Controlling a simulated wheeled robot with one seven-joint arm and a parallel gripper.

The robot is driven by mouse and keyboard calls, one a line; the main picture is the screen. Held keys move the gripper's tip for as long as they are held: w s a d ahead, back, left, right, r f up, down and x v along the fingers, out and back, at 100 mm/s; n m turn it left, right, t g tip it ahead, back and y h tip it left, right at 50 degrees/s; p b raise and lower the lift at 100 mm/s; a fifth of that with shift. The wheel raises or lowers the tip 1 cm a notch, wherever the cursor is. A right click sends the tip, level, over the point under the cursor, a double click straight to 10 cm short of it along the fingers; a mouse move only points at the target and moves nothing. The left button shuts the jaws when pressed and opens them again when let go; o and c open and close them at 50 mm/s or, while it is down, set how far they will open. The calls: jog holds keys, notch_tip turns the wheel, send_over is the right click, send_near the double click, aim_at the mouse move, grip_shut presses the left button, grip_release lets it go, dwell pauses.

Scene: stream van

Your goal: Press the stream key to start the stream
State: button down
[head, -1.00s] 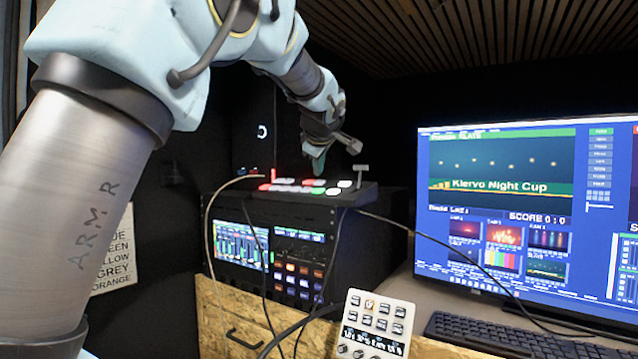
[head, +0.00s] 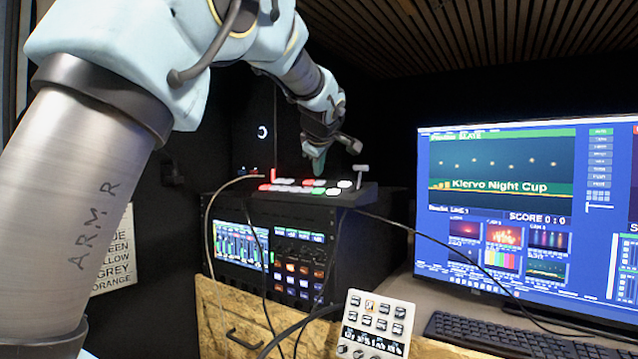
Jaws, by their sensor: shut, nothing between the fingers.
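A switcher panel (head: 300,197) with lit red, white and green keys lies on top of a dark rack unit. My gripper (head: 318,170) points down over the panel's keys, its fingers together and empty. The fingertips are at or just above the back row of keys; I cannot tell whether they touch. A small keypad (head: 374,325) with several keys and a small display stands at the front bottom. I cannot read which key is the stream key. The monitor (head: 520,215) shows "Klervo Night Cup" and "SCORE 0 : 0".
The rack unit (head: 345,262) with a lit screen and buttons stands on a wooden drawer cabinet (head: 212,325). Cables hang over its front and run to the right. A keyboard (head: 500,338) lies before the monitor. A T-shaped lever (head: 361,170) rises at the panel's right end.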

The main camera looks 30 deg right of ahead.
jog(key=shift+f, duration=0.15)
jog(key=shift+f+b, duration=0.3)
jog(key=shift+b, duration=0.35)
jog(key=shift+w+d+f+b, duration=0.1)
jog(key=shift+d+f+b, duration=0.05)
jog(key=shift+f+b, duration=0.3)
dwell(0.7)
jog(key=shift+r, duration=0.85)
jog(key=shift+r, duration=0.15)
jog(key=shift+s+a+r+p, duration=0.15)
jog(key=shift+a+r+p, duration=0.2)
jog(key=shift+r, duration=0.4)
jog(key=shift+s+a+r+p, duration=0.1)
jog(key=shift+r+p, duration=0.35)
jog(key=shift+r, duration=0.35)
jog(key=shift+s+a+r+p, duration=0.15)
jog(key=shift+a+r+p, duration=0.2)
jog(key=shift+r, duration=0.4)
jog(key=shift+d, duration=0.1)
